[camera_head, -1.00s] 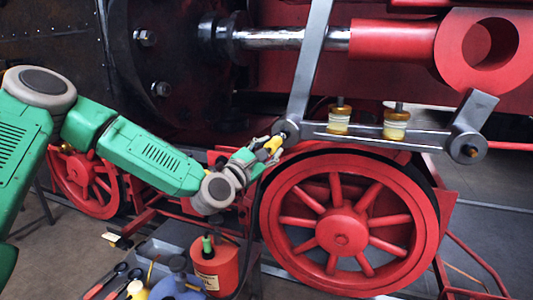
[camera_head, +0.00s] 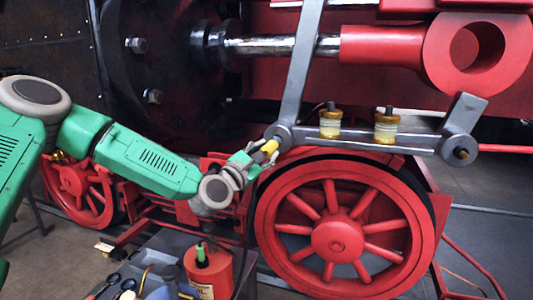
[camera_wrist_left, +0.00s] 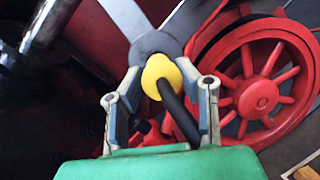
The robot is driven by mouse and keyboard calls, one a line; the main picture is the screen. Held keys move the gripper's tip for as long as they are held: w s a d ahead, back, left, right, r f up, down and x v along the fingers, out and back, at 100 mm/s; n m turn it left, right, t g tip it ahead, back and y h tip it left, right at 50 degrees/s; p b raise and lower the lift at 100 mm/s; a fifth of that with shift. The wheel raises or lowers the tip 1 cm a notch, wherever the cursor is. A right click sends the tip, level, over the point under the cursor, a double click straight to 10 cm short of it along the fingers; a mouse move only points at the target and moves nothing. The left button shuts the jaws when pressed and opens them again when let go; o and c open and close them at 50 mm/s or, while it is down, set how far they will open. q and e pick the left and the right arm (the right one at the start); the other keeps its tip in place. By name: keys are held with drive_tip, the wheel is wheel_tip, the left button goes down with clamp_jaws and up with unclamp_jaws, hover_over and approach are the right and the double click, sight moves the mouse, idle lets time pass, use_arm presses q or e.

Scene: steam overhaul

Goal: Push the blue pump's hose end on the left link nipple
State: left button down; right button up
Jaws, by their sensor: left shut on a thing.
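My left gripper (camera_head: 258,158) is shut on the yellow hose end (camera_head: 270,147), at the left end of the grey link bar (camera_head: 360,137). In the left wrist view the yellow hose end (camera_wrist_left: 160,72) sits between the two fingertips of my left gripper (camera_wrist_left: 162,88), with the black hose (camera_wrist_left: 180,112) trailing down from it. Beyond it is the round grey boss of the link (camera_wrist_left: 153,43). The yellow end hides the left nipple, so I cannot tell whether it is seated. The blue pump (camera_head: 168,290) is partly cut off at the bottom edge. My right gripper is not in view.
A red spoked wheel (camera_head: 338,238) stands just below the link. Two amber oil cups (camera_head: 330,122) and (camera_head: 386,126) sit on the bar. A red oil can (camera_head: 208,272) and several tools stand low in front. A slanted grey rod (camera_head: 300,65) rises from the link's left end.

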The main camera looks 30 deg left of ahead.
use_arm(q)
drive_tip(key=c, duration=1.1)
unclamp_jaws()
drive_tip(key=shift+a+f, duration=0.1)
drive_tip(key=shift+a, duration=0.15)
